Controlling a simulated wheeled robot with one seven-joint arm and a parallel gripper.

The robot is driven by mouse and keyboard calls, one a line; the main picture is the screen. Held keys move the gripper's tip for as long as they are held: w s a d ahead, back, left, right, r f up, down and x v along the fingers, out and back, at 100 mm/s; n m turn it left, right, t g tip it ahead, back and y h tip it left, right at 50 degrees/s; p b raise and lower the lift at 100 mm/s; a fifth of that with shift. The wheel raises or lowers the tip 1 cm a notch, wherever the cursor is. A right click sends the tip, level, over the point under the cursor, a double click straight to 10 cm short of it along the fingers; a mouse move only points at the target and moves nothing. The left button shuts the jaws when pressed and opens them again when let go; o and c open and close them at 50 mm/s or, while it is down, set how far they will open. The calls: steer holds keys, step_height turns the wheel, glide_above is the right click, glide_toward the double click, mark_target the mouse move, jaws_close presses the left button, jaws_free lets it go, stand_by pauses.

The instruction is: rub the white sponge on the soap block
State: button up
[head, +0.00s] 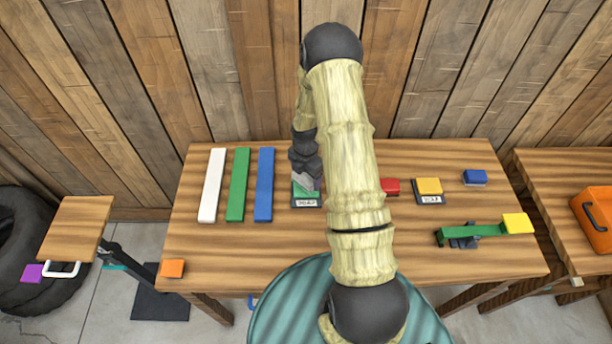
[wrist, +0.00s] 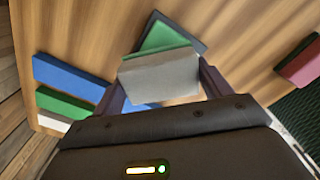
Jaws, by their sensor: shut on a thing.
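My gripper (head: 305,178) is shut on the white sponge (wrist: 160,75), which looks pale grey and spans between the fingers in the wrist view. A green block (wrist: 165,38), which appears to be the soap block, lies on a dark labelled plate (head: 307,204) on the table. The sponge is held tilted at the green block, overlapping it in both views. I cannot tell whether they touch. My arm and the sponge hide part of the green block.
White (head: 211,185), green (head: 237,185) and blue (head: 264,185) strips lie left of the plate. To the right are a red block (head: 390,186), a yellow block (head: 429,186) on another labelled plate, a blue block (head: 475,177) and a green bar (head: 470,232) with a yellow end.

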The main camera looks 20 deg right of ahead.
mark_target(299, 178)
steer(key=shift+r+p, duration=1.2)
steer(key=shift+r, duration=0.7)
steer(key=a+m, duration=0.1)
steer(key=m, duration=0.2)
steer(key=a+m, duration=0.1)
steer(key=m, duration=0.1)
steer(key=shift+s+a+f, duration=0.1)
steer(key=shift+a+f, duration=0.15)
steer(key=shift+a, duration=0.05)
steer(key=s+a+f+m, duration=0.1)
steer(key=a+m, duration=0.6)
steer(key=m, duration=1)
steer(key=shift+s+a, duration=0.35)
steer(key=shift+f, duration=0.1)
